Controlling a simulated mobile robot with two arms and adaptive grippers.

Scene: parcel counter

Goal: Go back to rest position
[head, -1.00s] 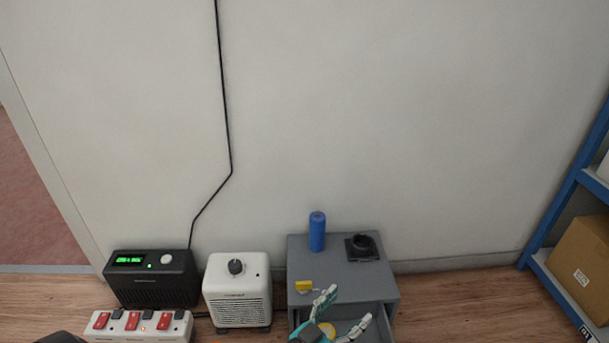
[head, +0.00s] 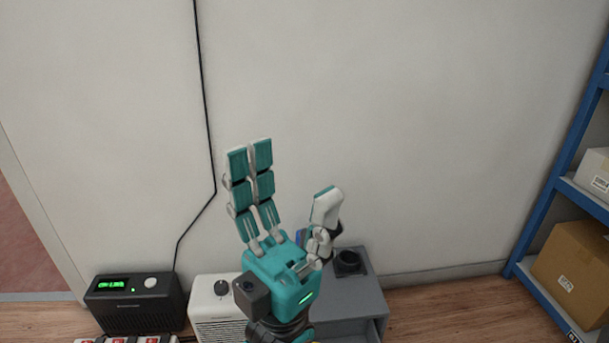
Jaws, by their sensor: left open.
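My left gripper (head: 290,180), teal and white, is raised in the middle of the head view with its fingers pointing up. It is open, and nothing shows between its fingers. It stands in front of the grey drawer cabinet (head: 352,299) and hides much of it. A small part of the blue cylinder (head: 299,237) shows behind the hand, on the cabinet. The black square holder (head: 349,262) with a round opening is on the cabinet top, right of the hand. My right gripper is not in view.
A black box with a green display (head: 135,304) and a white heater-like box (head: 214,309) stand at the lower left. A power strip (head: 118,339) is cut off below. A blue shelf (head: 545,210) with a cardboard box (head: 575,262) stands at right. The wall area above is clear.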

